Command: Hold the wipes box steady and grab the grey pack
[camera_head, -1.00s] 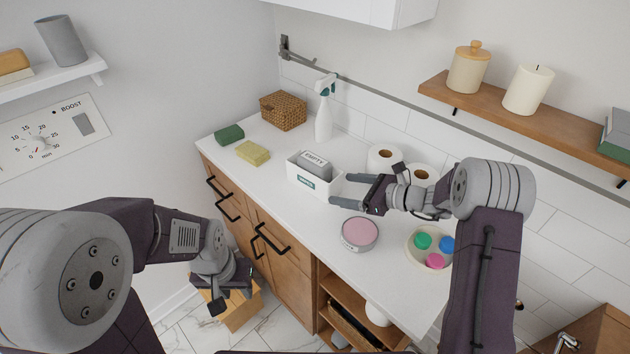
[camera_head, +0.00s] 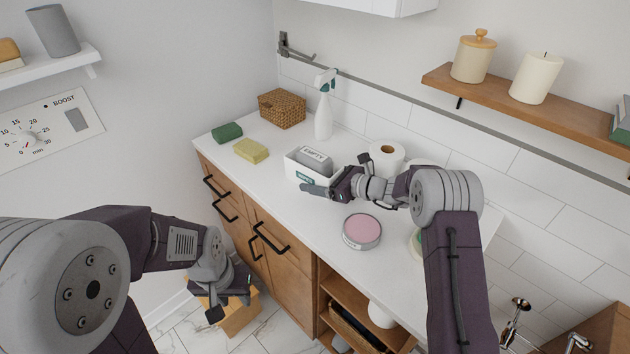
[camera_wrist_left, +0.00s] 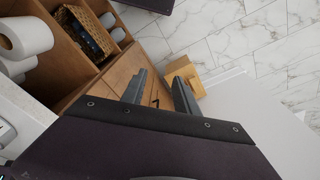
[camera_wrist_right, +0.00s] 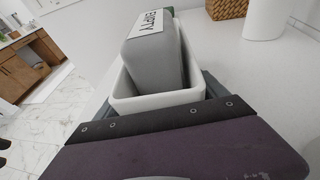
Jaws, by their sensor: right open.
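The white wipes box (camera_head: 296,173) stands on the counter with a teal label on its front. The grey pack (camera_head: 314,156), labelled EMPTY, stands in it and sticks out above the rim. In the right wrist view the box (camera_wrist_right: 160,102) and the pack (camera_wrist_right: 152,60) fill the middle. My right gripper (camera_head: 318,184) is open at the box's right end. In its wrist view one finger is on each side of the box; I cannot tell whether they touch it. My left gripper (camera_head: 228,306) is open and empty, low in front of the cabinets, away from the box.
A yellow sponge (camera_head: 251,150), a green sponge (camera_head: 227,132), a wicker basket (camera_head: 282,108) and a spray bottle (camera_head: 323,117) stand left of and behind the box. Toilet rolls (camera_head: 386,158) stand to the right. A pink-topped tin (camera_head: 362,230) sits near the counter's front.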

